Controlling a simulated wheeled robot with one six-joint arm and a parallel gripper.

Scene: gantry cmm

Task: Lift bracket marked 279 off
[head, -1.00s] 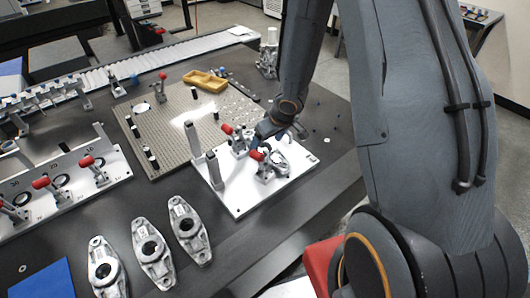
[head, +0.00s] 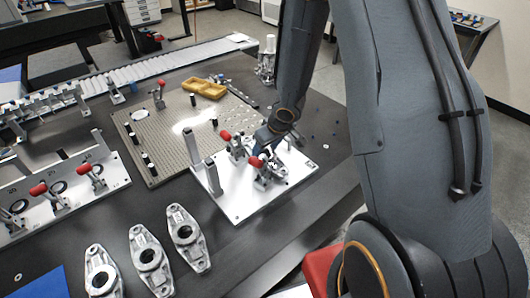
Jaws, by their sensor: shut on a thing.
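A bright fixture plate (head: 235,208) stands on the dark table in the middle of the head view, with two upright posts at its left. Two toggle clamps with red handles stand on it, the left red handle (head: 226,135) and the nearer red handle (head: 256,162). A grey metal bracket (head: 277,171) sits on the plate by the nearer clamp, partly hidden by it and the arm. No number is legible on it. My gripper (head: 260,151) is low over the plate, its tips at the nearer red handle and seemingly shut on it; the contact is small and partly hidden.
Three loose grey brackets (head: 148,258) lie at the front left. Another clamp fixture (head: 62,209) stands at the left. A perforated plate (head: 172,137) with pegs and a yellow tray (head: 203,88) lie behind. Dark table right of the bright plate is narrow.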

